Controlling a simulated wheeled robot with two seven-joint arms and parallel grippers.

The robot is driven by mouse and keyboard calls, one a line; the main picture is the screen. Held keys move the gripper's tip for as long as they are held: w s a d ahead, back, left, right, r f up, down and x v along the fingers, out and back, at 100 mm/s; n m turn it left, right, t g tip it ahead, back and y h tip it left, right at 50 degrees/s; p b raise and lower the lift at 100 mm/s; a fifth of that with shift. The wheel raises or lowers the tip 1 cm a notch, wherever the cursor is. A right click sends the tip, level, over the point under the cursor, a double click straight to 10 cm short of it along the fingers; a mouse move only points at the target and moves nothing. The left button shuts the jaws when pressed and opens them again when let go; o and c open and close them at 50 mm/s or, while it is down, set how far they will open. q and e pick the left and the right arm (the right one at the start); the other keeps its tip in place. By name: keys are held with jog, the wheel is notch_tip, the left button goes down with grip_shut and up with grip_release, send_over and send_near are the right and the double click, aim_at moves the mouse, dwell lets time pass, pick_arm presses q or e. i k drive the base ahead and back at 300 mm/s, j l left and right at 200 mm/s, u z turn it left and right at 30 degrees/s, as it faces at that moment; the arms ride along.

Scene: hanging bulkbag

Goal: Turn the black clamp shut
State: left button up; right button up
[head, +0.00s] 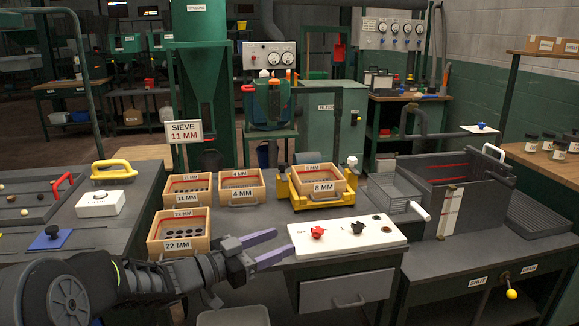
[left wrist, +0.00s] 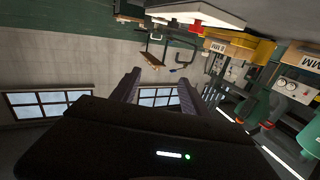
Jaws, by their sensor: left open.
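A black knob-like piece (head: 357,227), which looks like the black clamp, sits on a white panel (head: 345,248) at the bench's front edge. A red knob (head: 317,232) is on the same panel to its left. Whether the black piece is turned open or shut is too small to tell. My left gripper (head: 284,241) is open and empty, with its purple-grey fingers pointing right, just left of the panel and apart from the knobs. In the left wrist view, the panel (left wrist: 195,12) shows at the top, beyond the open fingers; the black piece cannot be made out there.
Wooden boxes stand behind my left arm, including the 22 MM box (head: 180,245) and the 4 MM box (head: 240,200). A yellow-based 8 MM box (head: 323,198) stands behind the panel. A dark sieve housing (head: 455,195) stands to the right. A drawer (head: 347,290) is below.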

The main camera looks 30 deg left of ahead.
aim_at(282, 165)
jog(key=i+j, duration=1.05)
jog(key=i, duration=0.15)
